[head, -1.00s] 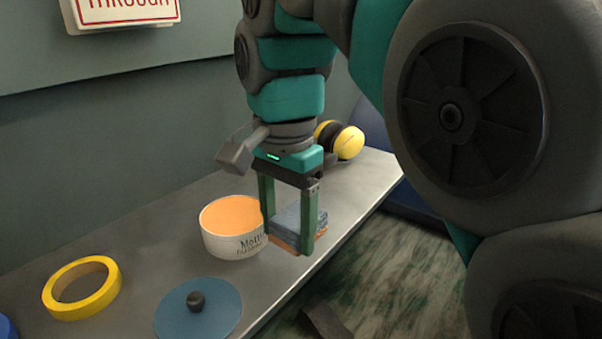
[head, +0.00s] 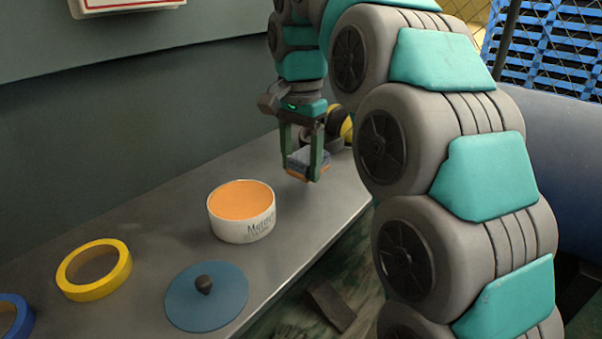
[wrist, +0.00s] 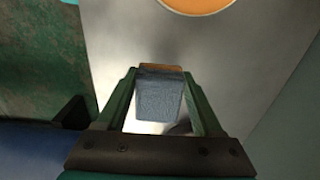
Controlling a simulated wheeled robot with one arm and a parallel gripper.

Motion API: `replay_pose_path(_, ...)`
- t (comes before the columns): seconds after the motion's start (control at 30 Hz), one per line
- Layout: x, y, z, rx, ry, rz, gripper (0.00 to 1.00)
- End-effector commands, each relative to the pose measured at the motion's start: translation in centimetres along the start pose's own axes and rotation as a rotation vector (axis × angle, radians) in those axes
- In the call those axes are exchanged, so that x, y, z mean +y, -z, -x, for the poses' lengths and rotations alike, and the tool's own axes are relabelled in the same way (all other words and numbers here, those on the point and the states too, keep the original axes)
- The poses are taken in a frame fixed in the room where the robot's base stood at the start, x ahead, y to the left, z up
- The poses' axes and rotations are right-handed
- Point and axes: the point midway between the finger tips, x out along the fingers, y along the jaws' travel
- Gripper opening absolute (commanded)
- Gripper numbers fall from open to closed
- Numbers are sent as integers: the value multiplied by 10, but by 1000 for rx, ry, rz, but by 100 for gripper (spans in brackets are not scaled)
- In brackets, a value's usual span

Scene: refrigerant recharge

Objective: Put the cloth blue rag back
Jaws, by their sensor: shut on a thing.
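The blue rag (head: 310,157) is a small folded block of blue-grey cloth with an orange layer at its edge. My gripper (head: 302,174) is shut on it, with a green finger on either side, over the far part of the grey bench (head: 165,205). In the wrist view the rag (wrist: 160,95) sits between the two fingers of the gripper (wrist: 159,74). The pictures do not clearly show whether the rag touches the bench.
A white tub with orange contents (head: 242,210) stands open on the bench, with its blue lid (head: 207,300) nearer. Yellow (head: 93,270) and blue (head: 12,318) rings lie at the left. Yellow-and-black earmuffs (head: 346,128) lie just behind my gripper.

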Motion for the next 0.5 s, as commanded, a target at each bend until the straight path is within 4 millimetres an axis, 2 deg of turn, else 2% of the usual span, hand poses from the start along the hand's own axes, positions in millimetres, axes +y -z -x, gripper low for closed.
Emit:
replay_pose_path(0.23,-5,6,-2,-1,0,-1,24)
replay_pose_path(0.5,-3,5,-23,-3,-2,0,24)
